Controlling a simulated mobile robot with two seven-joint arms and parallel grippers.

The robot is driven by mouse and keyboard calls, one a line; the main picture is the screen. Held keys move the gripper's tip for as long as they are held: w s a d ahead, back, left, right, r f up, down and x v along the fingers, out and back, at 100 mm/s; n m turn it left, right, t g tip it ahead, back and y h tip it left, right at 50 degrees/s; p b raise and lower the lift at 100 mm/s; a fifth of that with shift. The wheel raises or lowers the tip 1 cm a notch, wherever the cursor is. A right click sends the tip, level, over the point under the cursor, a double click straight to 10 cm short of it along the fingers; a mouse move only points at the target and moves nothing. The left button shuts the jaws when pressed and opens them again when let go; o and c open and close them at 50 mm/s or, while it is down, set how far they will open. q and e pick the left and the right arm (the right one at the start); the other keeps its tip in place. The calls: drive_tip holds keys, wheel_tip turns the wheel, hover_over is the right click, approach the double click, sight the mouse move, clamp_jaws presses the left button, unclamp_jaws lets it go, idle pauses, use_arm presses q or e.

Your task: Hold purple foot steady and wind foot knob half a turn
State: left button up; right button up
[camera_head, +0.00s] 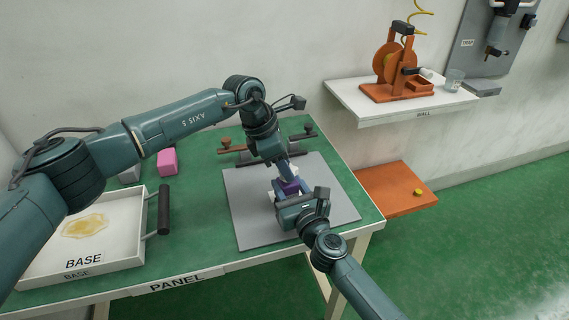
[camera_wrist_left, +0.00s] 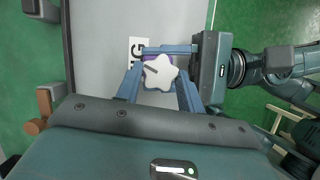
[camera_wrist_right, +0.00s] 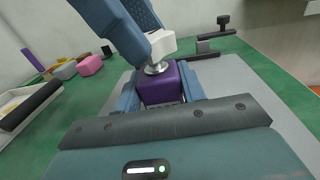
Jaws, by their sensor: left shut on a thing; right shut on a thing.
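The purple foot (camera_wrist_right: 160,86) is a block on the grey mat (camera_head: 243,205), with a metal stem on top. The white star-shaped foot knob (camera_wrist_left: 159,72) sits above it on that stem; it also shows in the right wrist view (camera_wrist_right: 161,43). My left gripper (camera_wrist_left: 160,78) comes from above with its fingers shut on the knob's sides. My right gripper (camera_wrist_right: 158,92) comes in low from the front and is shut around the purple foot. In the head view the purple foot (camera_head: 291,186) is mostly hidden by both grippers.
A white tray marked BASE (camera_head: 122,246), with a dark handle and a yellow patch, stands at the left. Clamps (camera_head: 236,149) stand behind the mat. A pink block (camera_head: 167,161) lies behind the tray. An orange reel (camera_head: 391,62) stands on the wall shelf (camera_head: 360,107).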

use_arm(q)
drive_tip(key=m+g, duration=0.1)
drive_tip(key=m, duration=0.3)
drive_tip(key=shift+w+m+g, duration=0.2)
drive_tip(key=shift+m+g, duration=0.1)
drive_tip(key=shift+g, duration=0.1)
drive_tip(key=m+g+y, duration=0.1)
drive_tip(key=m, duration=0.3)
drive_tip(key=shift+w, duration=0.15)
drive_tip(key=shift+m+g, duration=0.3)
drive_tip(key=o, duration=1)
drive_tip(key=shift+r, duration=0.1)
drive_tip(key=v, duration=0.7)
drive_tip(key=shift+r, duration=0.15)
drive_tip(key=shift+a, duration=0.1)
